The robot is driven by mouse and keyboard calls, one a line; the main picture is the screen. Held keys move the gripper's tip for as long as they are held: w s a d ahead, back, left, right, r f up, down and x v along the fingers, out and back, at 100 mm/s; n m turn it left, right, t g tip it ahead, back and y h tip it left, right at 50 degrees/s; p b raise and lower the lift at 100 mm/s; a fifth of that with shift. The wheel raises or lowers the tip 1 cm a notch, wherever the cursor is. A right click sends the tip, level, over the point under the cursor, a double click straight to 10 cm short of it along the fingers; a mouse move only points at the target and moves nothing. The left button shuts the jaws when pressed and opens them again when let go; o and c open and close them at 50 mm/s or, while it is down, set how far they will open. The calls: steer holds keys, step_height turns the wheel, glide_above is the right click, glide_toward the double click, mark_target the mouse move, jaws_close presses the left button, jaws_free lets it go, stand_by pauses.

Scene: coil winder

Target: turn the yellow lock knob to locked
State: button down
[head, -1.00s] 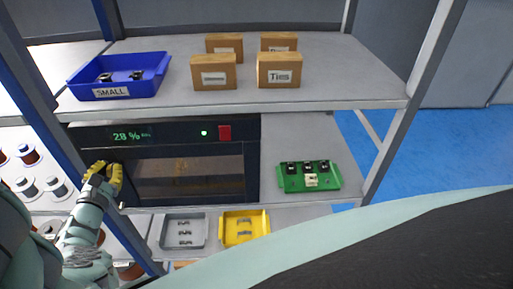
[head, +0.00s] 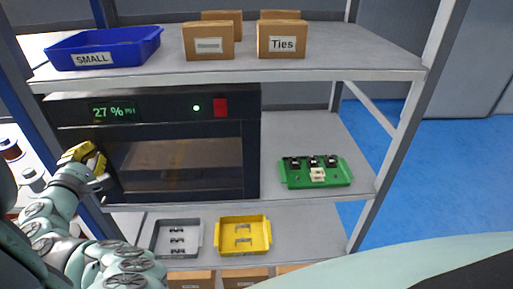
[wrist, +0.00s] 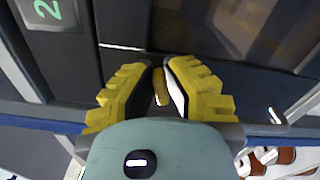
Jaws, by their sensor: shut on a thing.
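The yellow lock knob (wrist: 160,86) shows in the wrist view as a narrow yellow bar between the two yellow-padded fingers of my gripper (wrist: 157,92). My gripper is shut on it. In the head view my gripper (head: 84,156) is at the left edge of the dark cabinet's front (head: 180,148), and its fingers hide the knob. The cabinet has a dark window, a green display (head: 114,111) reading 27 %, a lit green lamp (head: 196,108) and a red switch (head: 221,107). I cannot tell the knob's lock position.
A blue SMALL bin (head: 105,50) and several cardboard boxes (head: 282,40) stand on the upper shelf. A green tray (head: 340,182) with dark parts is right of the cabinet. A grey tray (head: 157,240) and a yellow tray (head: 243,249) are below. A blue rack post stands close to my arm.

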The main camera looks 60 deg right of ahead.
steer(key=m+b, duration=0.2)
steer(key=shift+d+f+b, duration=0.15)
steer(key=shift+f+b, duration=0.15)
steer(key=shift+f, duration=0.1)
steer(key=shift+r+m+b, duration=0.15)
steer(key=shift+m+b, duration=0.5)
steer(key=shift+m, duration=0.05)
steer(key=c, duration=1)
jaws_free()
steer(key=shift+r, duration=0.1)
